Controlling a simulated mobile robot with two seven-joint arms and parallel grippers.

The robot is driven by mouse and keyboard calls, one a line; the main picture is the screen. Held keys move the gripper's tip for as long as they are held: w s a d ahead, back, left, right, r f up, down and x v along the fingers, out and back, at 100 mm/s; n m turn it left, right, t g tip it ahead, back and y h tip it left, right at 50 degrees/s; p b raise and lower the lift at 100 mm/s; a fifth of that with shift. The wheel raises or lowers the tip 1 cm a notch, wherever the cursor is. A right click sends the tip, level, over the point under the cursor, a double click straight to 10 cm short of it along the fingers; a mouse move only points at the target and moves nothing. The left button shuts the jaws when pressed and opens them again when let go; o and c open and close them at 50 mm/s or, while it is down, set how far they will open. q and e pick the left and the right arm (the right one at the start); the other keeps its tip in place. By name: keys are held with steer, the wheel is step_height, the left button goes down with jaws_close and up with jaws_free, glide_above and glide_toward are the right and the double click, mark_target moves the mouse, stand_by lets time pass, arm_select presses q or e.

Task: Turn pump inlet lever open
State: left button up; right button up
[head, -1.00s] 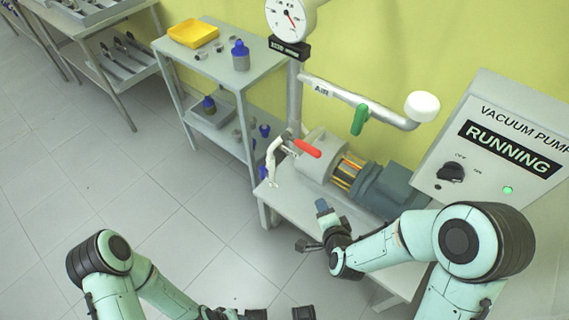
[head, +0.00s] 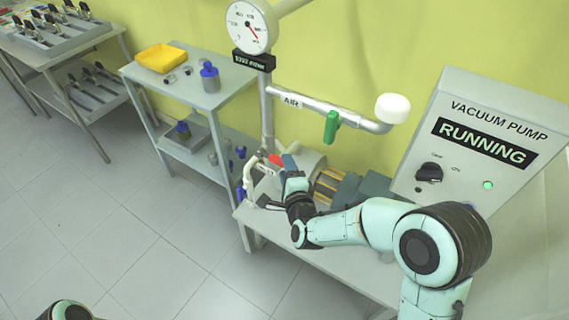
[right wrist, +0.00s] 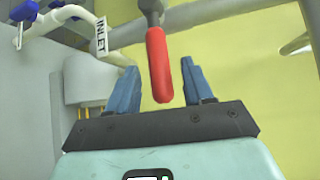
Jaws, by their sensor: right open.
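The red inlet lever (right wrist: 158,65) hangs down in the right wrist view, between the two blue fingers of my open right gripper (right wrist: 161,80). I see gaps on both sides of it. The INLET tag (right wrist: 101,35) is on the pale pipe to its left. In the head view the red lever (head: 274,159) shows only in part beside my right gripper (head: 286,163), which hides the rest. The pump (head: 335,186) sits on the bench, partly behind my right arm. My left gripper is out of view.
A green lever (head: 331,127) hangs from the AIR pipe (head: 315,106) above. A gauge (head: 248,27) stands on the upright pipe. The control box (head: 485,140) at right reads RUNNING with a green light. A shelf cart (head: 222,88) stands left; the floor is clear.

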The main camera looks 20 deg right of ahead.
steer(key=shift+w+d+f, duration=0.1)
steer(key=shift+w, duration=0.55)
steer(key=shift+w+d+f, duration=0.1)
steer(key=shift+w, duration=0.55)
jaws_close()
steer(key=shift+r, duration=0.15)
steer(key=r+g+p, duration=0.1)
steer(key=p, duration=0.2)
steer(key=r+n+g+p, duration=0.1)
steer(key=p, duration=0.2)
steer(key=r+n+g+p, duration=0.1)
steer(key=p, duration=0.2)
steer(key=shift+w+a+r+h, duration=0.25)
steer(key=shift+w+r+h, duration=0.05)
steer(key=shift+r, duration=0.05)
steer(key=p, duration=0.3)
steer(key=r+n+g+p, duration=0.1)
steer(key=p, duration=0.2)
steer(key=shift+w+a+r+n+g+h, duration=0.15)
steer(key=shift+w+a+n+g+h, duration=0.1)
steer(key=shift+w+n+g+h, duration=0.1)
arm_select(q)
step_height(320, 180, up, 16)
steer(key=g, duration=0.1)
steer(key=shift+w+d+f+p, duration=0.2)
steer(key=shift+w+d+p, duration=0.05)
steer(key=shift+p, duration=0.2)
arm_select(e)
jaws_free()
